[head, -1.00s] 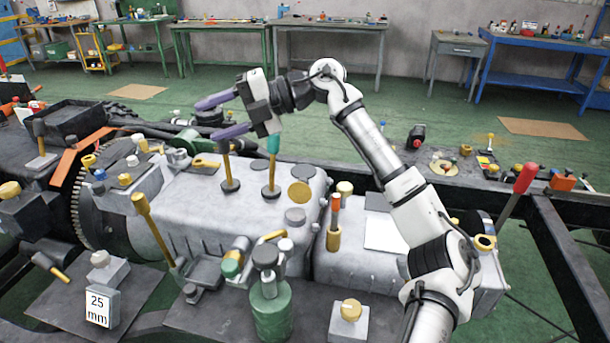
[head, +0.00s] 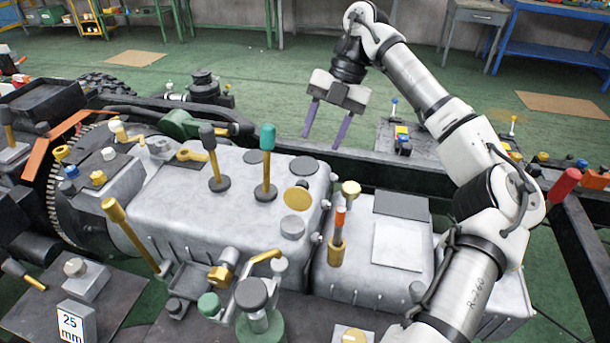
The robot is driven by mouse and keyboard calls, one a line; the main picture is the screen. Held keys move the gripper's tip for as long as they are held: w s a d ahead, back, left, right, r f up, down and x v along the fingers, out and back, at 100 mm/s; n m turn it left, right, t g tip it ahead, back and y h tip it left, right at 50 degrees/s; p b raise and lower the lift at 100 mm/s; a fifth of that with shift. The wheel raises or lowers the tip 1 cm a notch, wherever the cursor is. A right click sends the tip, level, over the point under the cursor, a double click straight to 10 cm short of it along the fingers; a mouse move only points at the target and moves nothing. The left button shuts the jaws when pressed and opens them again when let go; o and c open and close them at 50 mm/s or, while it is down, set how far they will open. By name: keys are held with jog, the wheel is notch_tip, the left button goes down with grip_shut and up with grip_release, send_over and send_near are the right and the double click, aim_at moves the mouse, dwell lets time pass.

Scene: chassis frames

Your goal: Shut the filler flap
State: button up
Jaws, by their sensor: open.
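A gold round disc (head: 298,197) is on the right part of the grey gearbox housing (head: 190,205), just behind a flat grey round cap (head: 292,227). The disc looks like the filler flap, but I cannot tell for sure, nor its exact tilt. My gripper (head: 322,140) is open and empty, its two purple fingers pointing down. In the picture it is above and slightly right of the gold disc, over the far frame rail, apart from the housing.
A teal-topped lever (head: 267,150) and a grey-topped lever (head: 209,140) stand left of the disc. A green bottle-shaped part (head: 260,322) is in front.

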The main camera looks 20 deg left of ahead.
aim_at(304, 182)
jog(key=p+x, duration=0.2)
jog(key=x, duration=0.9)
jog(key=shift+f, duration=0.2)
jog(key=shift+c, duration=0.3)
grip_shut()
